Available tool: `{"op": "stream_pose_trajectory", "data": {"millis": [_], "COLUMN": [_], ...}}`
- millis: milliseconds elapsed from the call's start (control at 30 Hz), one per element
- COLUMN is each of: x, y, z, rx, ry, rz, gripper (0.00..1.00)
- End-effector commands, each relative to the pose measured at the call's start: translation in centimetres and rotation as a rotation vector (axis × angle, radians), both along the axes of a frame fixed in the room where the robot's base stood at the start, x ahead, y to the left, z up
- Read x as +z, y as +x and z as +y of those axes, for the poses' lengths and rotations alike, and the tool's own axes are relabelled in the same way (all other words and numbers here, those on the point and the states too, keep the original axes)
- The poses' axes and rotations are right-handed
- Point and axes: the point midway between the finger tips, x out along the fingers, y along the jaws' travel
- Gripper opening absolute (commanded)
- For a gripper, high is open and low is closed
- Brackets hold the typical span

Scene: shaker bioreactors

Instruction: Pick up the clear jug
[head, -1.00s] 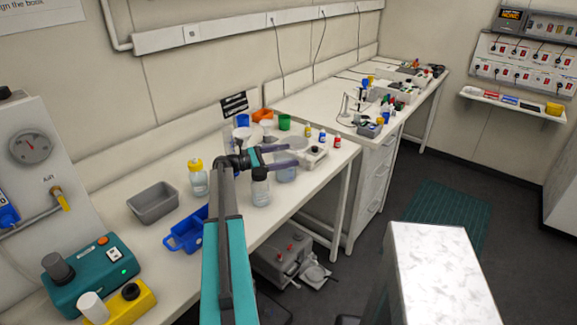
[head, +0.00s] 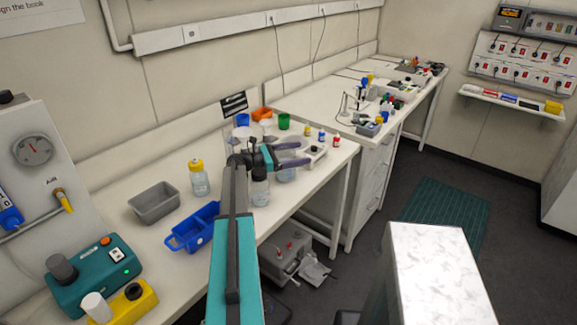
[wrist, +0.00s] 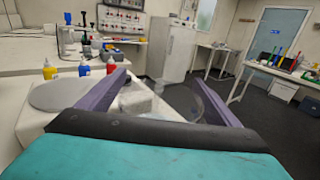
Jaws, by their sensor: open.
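The clear jug (head: 287,174) stands on the bench near its front edge, partly hidden under my gripper in the head view. In the wrist view a clear rounded rim (wrist: 184,100), which seems to be the jug's, shows between the fingers, nearer the right one. My gripper (head: 306,153) has its two purple fingers apart, above and around the jug's top as far as I can tell. The wrist view also shows the fingers (wrist: 161,78) spread with nothing clamped. Whether they touch the jug cannot be told.
A clear bottle with a dark cap (head: 260,188) stands just left of the jug. A white device (head: 314,153) and small red (head: 336,140) and blue (head: 322,136) bottles are close on the right. A blue tray (head: 193,230) and grey tub (head: 154,203) lie left.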

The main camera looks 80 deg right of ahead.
Motion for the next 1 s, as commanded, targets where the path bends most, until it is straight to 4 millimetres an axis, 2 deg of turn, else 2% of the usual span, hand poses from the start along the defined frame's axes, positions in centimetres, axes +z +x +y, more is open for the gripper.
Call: {"op": "stream_pose_trajectory", "data": {"millis": [367, 467, 833, 1000], "x": [-0.03, -0.03, -0.03, 0.08], "y": [0.07, 0.08, 0.09, 0.10], "z": [0.02, 0.03, 0.03, 0.03], "rx": [0.000, 0.001, 0.000, 0.001], "ry": [0.000, 0.000, 0.000, 0.000], "rz": [0.000, 0.000, 0.000, 0.001], "gripper": [0.85, 0.71, 0.10, 0.10]}}
